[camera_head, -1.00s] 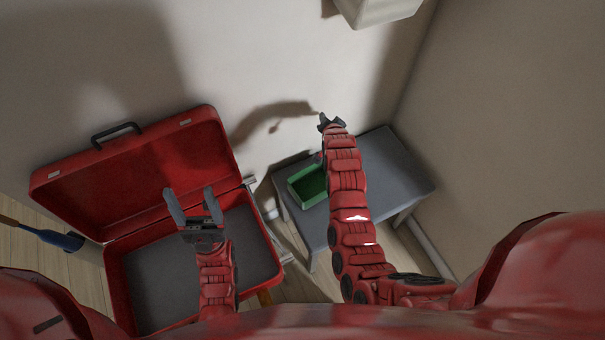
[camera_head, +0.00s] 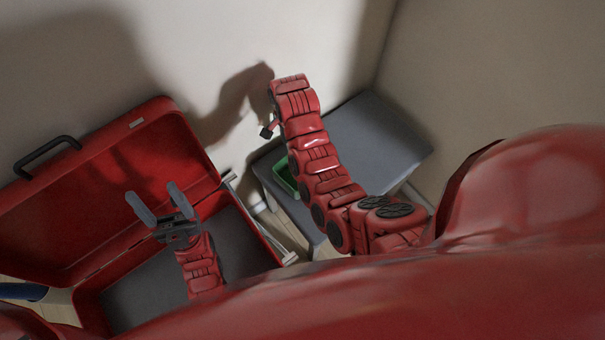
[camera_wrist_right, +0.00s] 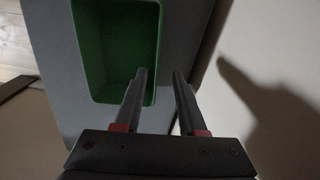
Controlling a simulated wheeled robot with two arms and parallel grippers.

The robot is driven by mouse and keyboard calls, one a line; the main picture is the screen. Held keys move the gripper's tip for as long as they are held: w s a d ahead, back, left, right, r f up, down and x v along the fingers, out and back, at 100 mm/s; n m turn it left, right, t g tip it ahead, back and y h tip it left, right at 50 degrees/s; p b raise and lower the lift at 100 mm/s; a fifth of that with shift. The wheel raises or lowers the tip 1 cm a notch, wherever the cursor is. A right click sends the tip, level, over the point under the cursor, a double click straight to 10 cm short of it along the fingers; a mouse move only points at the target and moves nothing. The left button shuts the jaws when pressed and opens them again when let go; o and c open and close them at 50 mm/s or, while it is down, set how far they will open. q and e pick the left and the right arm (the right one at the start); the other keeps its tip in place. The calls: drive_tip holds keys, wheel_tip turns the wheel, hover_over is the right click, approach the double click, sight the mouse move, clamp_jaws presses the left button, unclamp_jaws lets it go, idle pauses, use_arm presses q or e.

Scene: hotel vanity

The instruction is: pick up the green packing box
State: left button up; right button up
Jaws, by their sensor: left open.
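The green packing box (camera_head: 286,178) is an open-topped box on the grey table. In the head view my right arm hides most of it. In the right wrist view the green box (camera_wrist_right: 112,45) shows its empty inside at upper left. My right gripper (camera_wrist_right: 160,74) has its fingers apart with nothing between them. Its left finger overlaps the box's near right corner in that view; I cannot tell whether they touch. In the head view only a dark bit of the right gripper (camera_head: 267,130) shows. My left gripper (camera_head: 154,197) is open and empty above the red suitcase.
The grey table (camera_head: 375,135) stands against the wall, its right part clear. An open red suitcase (camera_head: 135,195) with a grey lining lies at left, its lid raised. A pale metal stand (camera_head: 265,225) shows between suitcase and table. A blue object (camera_head: 22,291) lies at lower left.

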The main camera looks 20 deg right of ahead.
wheel_tip(320, 180, down, 4)
drive_tip(key=shift+f, duration=0.1)
drive_tip(key=shift+s+f+p, duration=0.15)
drive_tip(key=shift+f+p, duration=0.05)
drive_tip(key=shift+f, duration=1.1)
drive_tip(key=shift+s+f+p, duration=0.1)
drive_tip(key=shift+f+p, duration=0.1)
drive_tip(key=shift+f, duration=1.1)
clamp_jaws()
